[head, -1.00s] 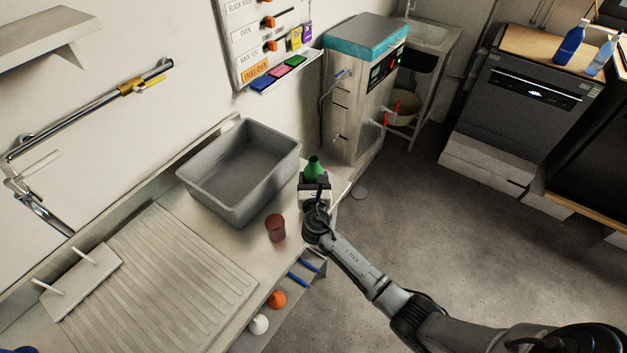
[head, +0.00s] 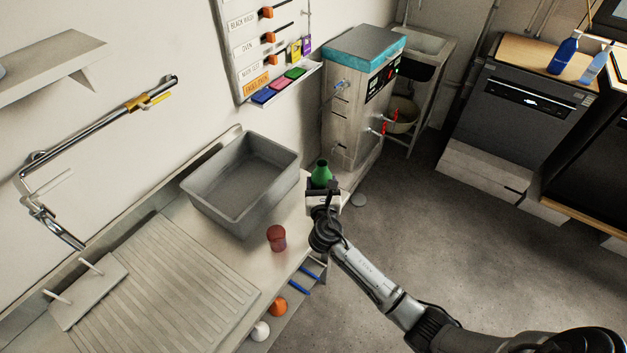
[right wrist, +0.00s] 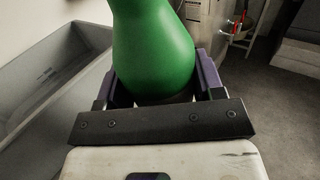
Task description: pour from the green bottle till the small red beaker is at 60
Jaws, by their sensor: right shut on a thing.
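The green bottle (head: 321,173) is upright, or nearly so, in my right gripper (head: 322,186), near the right end of the counter. In the right wrist view the green bottle (right wrist: 152,50) fills the space between the two fingers of my right gripper (right wrist: 155,85), which is shut on it. The bottle's lower part is hidden behind the gripper in the head view. The small red beaker (head: 276,238) stands upright on the counter, to the left of and nearer than the bottle, apart from it. Its liquid level and marks are too small to read. My left gripper is not in view.
A grey basin (head: 215,205) sits on the counter left of the bottle. A ribbed drainboard (head: 165,290) lies at the front left. Orange and white round items (head: 277,306) are below the counter edge. Bare counter surrounds the beaker.

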